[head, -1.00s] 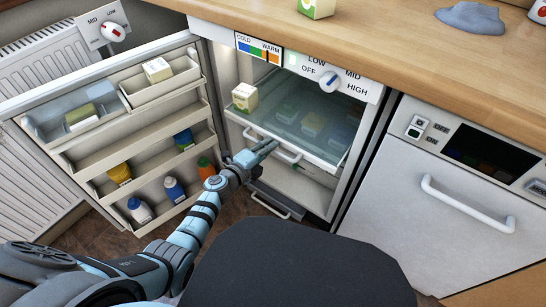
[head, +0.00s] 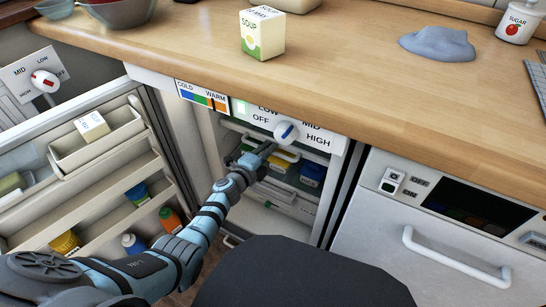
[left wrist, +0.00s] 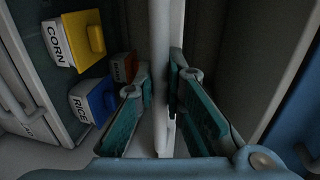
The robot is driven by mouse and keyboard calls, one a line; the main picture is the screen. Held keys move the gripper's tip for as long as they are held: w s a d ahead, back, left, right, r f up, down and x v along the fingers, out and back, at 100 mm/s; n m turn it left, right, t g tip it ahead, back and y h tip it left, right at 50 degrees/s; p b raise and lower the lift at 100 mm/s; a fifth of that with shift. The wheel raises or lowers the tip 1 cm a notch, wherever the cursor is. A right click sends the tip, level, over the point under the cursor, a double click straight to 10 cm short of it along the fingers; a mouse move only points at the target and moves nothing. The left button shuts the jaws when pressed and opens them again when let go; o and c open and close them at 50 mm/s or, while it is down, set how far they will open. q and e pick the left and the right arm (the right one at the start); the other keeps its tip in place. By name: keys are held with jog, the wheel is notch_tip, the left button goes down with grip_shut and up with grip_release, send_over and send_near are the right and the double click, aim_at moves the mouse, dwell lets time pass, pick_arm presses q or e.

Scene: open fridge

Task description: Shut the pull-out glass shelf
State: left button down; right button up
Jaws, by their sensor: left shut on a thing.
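The pull-out glass shelf's white front handle (head: 272,150) shows in the head view, high in the fridge just below the control panel. The shelf sits well back under the counter, and its glass is mostly hidden by the panel. My left gripper (head: 256,157) is at the left part of the handle, shut on it. In the left wrist view, the fingers of my left gripper (left wrist: 166,105) stand either side of a white bar (left wrist: 159,50), which runs upright in the picture. Whether the shelf is fully in, I cannot tell. My right gripper is not in view.
The fridge door (head: 150,165) stands open at the left with loaded bins. Boxes marked CORN (left wrist: 72,38) and RICE (left wrist: 88,102) are inside the fridge. The counter (head: 350,75) overhangs the fridge. A dishwasher-like appliance (head: 385,245) stands right.

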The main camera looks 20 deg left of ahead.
pick_arm(q)
jog(key=c, duration=1.7)
grip_release()
jog(key=shift+s+a, duration=0.1)
jog(key=shift+o, duration=0.2)
jog(key=v, duration=1.2)
